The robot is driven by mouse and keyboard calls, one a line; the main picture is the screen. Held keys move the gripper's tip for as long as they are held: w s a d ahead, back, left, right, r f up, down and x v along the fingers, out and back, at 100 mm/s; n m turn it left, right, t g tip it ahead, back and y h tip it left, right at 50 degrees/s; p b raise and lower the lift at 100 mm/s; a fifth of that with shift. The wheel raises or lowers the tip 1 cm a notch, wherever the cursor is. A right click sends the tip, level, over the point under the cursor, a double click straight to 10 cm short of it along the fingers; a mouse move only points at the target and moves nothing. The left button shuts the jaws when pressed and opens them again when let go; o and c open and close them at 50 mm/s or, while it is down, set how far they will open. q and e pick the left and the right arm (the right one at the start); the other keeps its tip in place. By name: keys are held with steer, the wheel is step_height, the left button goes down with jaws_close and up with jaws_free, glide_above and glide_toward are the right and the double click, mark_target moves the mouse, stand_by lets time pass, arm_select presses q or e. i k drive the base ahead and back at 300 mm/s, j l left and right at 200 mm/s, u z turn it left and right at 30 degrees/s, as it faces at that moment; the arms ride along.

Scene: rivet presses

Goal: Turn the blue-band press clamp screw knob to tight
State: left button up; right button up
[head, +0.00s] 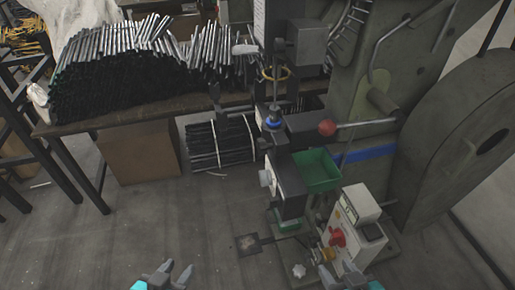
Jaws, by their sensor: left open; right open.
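The blue-band press (413,130) is a large dark green machine at the right of the head view, with a blue stripe (370,153) across its body. A pale star-shaped knob (299,270) sits low at its front. A pale round knob (266,178) is on the side of the dark block below the press head. I cannot tell for sure which one is the clamp screw knob, or how tight it is. My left gripper (178,268) is open and empty at the bottom, left of the press. My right gripper (335,268) is open and empty, just right of the star-shaped knob.
A control box (356,236) with a red knob stands at the press's front. A green bin (317,170) and a red-ball lever (327,128) are above it. A table (110,123) with metal rods is at the left. The floor before it is clear.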

mark_target(262, 147)
steer(key=j+z, duration=0.1)
steer(key=z, duration=0.6)
steer(key=i+j+z, duration=0.1)
steer(key=j+z, duration=0.85)
steer(key=j, duration=0.45)
steer(key=j+z, duration=0.15)
steer(key=j, duration=0.5)
steer(key=k+j+z, duration=0.2)
steer(key=j, duration=0.4)
steer(key=k+j, duration=0.1)
steer(key=j, duration=0.5)
steer(key=k+j, duration=0.1)
steer(key=j, duration=0.5)
steer(key=k+j, duration=0.1)
steer(key=j, duration=0.5)
